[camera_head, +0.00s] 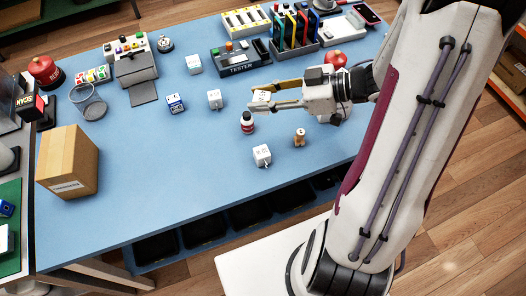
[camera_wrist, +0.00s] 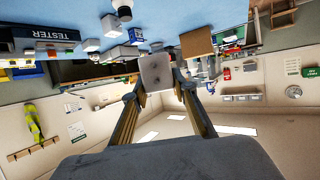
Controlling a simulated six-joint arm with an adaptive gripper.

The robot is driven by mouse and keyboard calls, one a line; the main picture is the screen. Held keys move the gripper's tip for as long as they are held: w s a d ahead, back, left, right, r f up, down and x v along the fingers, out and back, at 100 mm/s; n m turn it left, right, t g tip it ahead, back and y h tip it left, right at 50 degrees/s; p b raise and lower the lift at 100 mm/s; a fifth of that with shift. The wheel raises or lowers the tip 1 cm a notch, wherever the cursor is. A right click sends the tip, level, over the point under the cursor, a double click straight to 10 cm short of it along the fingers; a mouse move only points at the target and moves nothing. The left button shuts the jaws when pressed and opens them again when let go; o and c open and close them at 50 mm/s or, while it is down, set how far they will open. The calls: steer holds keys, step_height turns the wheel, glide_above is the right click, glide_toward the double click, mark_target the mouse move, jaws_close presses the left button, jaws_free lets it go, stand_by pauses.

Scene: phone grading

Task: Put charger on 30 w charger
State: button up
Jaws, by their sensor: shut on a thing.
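My gripper (camera_head: 262,99) is shut on a white cube-shaped charger (camera_head: 261,95), held above the middle of the blue table. In the wrist view the charger (camera_wrist: 156,72) sits between the two fingertips. Other white charger cubes stand on the table: one just left of my gripper (camera_head: 214,99), one further back (camera_head: 194,64), one nearer the front (camera_head: 262,155). A blue-and-white cube (camera_head: 175,103) stands left of the nearest white one. The wattage labels are too small to read, so I cannot tell which is the 30 W charger.
A small dark bottle (camera_head: 247,123) stands just below my gripper, with a brown figurine (camera_head: 299,138) to the right. A tester (camera_head: 238,61) and a rack of coloured slabs (camera_head: 294,28) stand behind. A cardboard box (camera_head: 67,163) is at left.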

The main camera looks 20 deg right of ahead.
steer(key=s+a+n+g+y, duration=0.1)
steer(key=s+a+n+g, duration=0.1)
steer(key=s, duration=0.3)
steer(key=shift+s+a+f, duration=0.25)
steer(key=shift+a+f, duration=0.1)
steer(key=shift+a, duration=0.15)
steer(key=shift+f, duration=0.15)
glide_above(260, 154)
steer(key=shift+f, duration=2.75)
steer(key=shift+f, duration=0.1)
steer(key=shift+f, duration=2)
steer(key=shift+f, duration=0.1)
